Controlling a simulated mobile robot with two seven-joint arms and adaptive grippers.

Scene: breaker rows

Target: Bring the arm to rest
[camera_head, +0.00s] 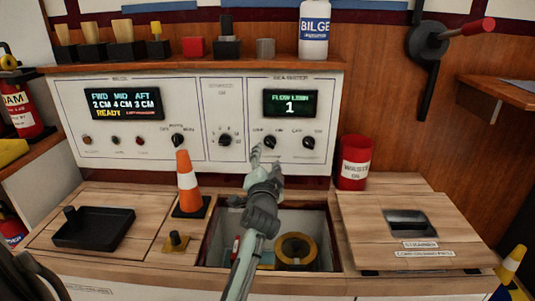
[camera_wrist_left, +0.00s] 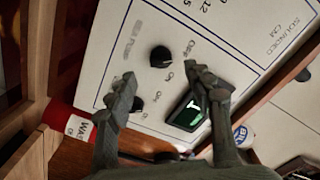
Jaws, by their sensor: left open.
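My left gripper (camera_head: 262,155) is raised in front of the white control panel (camera_head: 190,152), its arm reaching up from the bottom over the open hatch. Its two fingers stand apart just below a black knob (camera_head: 270,142) on the panel's right section. In the left wrist view the gripper (camera_wrist_left: 162,82) is open and empty, with the knob (camera_wrist_left: 160,57) beyond and between the fingers. I cannot tell whether a fingertip touches the panel. A second knob (camera_wrist_left: 136,104) is partly behind the left finger. My right gripper is not in view.
The panel's displays (camera_head: 127,102) read 2, 4 and 3 cm with READY, and flow (camera_head: 290,103) reads 1. An orange cone (camera_head: 188,180) stands left of the arm. A red container (camera_head: 353,163) stands to the right. The open hatch (camera_head: 318,226) lies below, with a brass ring inside.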

